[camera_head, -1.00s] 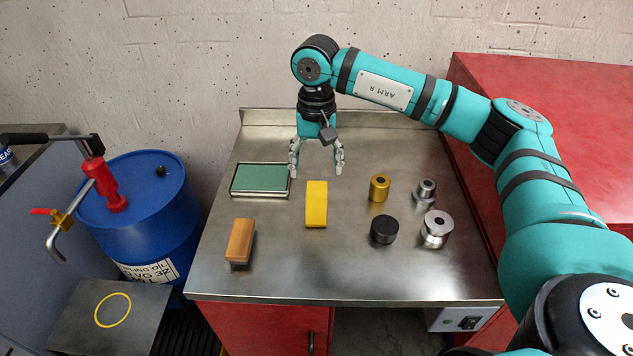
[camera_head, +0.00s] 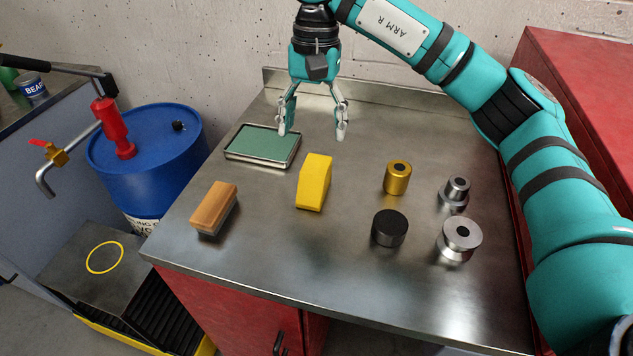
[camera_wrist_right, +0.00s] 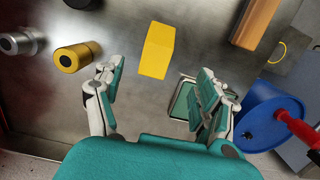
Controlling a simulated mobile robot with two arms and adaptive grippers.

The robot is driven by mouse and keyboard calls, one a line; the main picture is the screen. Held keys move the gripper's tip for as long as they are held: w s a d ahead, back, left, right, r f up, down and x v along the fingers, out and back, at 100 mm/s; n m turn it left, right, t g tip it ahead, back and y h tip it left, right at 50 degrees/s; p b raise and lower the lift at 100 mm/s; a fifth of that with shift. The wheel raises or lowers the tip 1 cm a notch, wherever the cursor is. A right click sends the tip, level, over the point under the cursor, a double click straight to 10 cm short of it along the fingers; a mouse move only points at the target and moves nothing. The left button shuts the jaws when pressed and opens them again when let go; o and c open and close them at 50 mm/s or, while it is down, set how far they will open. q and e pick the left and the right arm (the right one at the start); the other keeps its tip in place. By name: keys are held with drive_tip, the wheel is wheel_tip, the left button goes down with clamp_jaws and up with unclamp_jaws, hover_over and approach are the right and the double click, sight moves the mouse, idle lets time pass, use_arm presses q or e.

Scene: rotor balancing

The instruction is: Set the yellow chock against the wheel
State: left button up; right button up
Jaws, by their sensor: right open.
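The yellow chock (camera_head: 314,182) stands on the steel bench top, a wedge-like block with a sloped end. In the right wrist view the chock (camera_wrist_right: 157,50) lies ahead of the fingers, centred between them. My right gripper (camera_head: 312,132) is open and empty, above the bench and behind the chock, apart from it. Its two fingers also show in the right wrist view (camera_wrist_right: 156,95). No wheel can be made out in these frames. My left gripper is not in view.
A green-lined tray (camera_head: 262,145) lies behind left of the chock, and a wood-backed brush or block (camera_head: 214,208) front left. A brass cylinder (camera_head: 397,178), black cylinder (camera_head: 389,228) and steel parts (camera_head: 460,240) stand right. A blue drum (camera_head: 150,165) stands left of the bench.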

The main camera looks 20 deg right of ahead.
hover_over(314, 168)
drive_tip(key=f, duration=0.4)
drive_tip(key=shift+w+d+f, duration=0.1)
drive_tip(key=shift+w+d, duration=0.1)
drive_tip(key=shift+w, duration=0.05)
wheel_tip(314, 168, down, 2)
drive_tip(key=shift+s, duration=0.1)
drive_tip(key=shift+f, duration=0.2)
drive_tip(key=shift+a+f, duration=0.1)
drive_tip(key=shift+f, duration=0.15)
drive_tip(key=f, duration=0.3)
drive_tip(key=shift+s+a+f+p, duration=0.15)
drive_tip(key=shift+s+f+p, duration=0.15)
drive_tip(key=shift+s, duration=0.05)
drive_tip(key=shift+f, duration=0.6)
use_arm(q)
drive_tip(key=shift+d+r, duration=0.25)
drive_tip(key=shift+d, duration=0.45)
use_arm(e)
drive_tip(key=shift+r, duration=0.1)
clamp_jaws()
